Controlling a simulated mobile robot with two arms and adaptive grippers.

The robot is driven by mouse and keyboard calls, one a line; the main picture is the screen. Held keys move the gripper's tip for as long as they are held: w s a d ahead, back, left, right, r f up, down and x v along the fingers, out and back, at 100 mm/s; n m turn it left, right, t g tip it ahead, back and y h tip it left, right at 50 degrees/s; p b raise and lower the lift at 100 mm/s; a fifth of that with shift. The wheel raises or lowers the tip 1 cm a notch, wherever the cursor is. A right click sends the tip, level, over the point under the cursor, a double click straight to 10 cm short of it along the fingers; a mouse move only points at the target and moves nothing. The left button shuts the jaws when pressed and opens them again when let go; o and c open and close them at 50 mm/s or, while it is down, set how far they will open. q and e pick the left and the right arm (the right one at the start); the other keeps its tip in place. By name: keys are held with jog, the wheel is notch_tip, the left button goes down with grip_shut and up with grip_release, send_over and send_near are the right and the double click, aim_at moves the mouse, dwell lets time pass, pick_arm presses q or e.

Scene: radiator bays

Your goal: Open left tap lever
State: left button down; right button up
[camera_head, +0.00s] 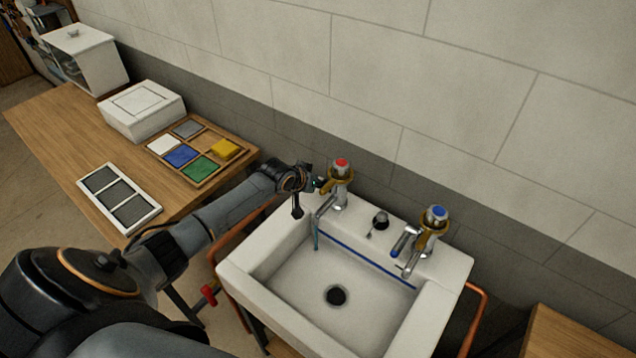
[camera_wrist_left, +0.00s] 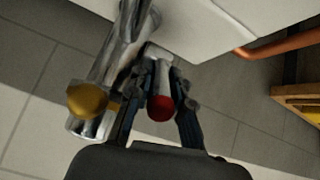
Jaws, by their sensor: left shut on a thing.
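The left tap (camera_head: 340,184), with a red cap and brass collar, stands at the back left of the white sink (camera_head: 248,272). In the left wrist view the tap's chrome body (camera_wrist_left: 122,45) lies beside the fingers. My left gripper (camera_head: 312,184) is at the tap's left side. Its two fingers (camera_wrist_left: 160,90) are shut around the red-tipped lever (camera_wrist_left: 161,108); the head view mostly hides this lever. A thin bluish streak (camera_head: 316,236), which looks like water, hangs below the left spout. My right gripper is out of view.
The right tap (camera_head: 433,228) has a blue cap and lever. A drain (camera_head: 336,295) is in the basin. A wooden table (camera_head: 62,137) at left bears a white box (camera_head: 141,109), a tile tray and a white frame. A tiled wall stands close behind the taps.

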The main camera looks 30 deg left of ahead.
pick_arm(q)
jog(key=c, duration=1.5)
grip_release()
jog(key=v, duration=1.2)
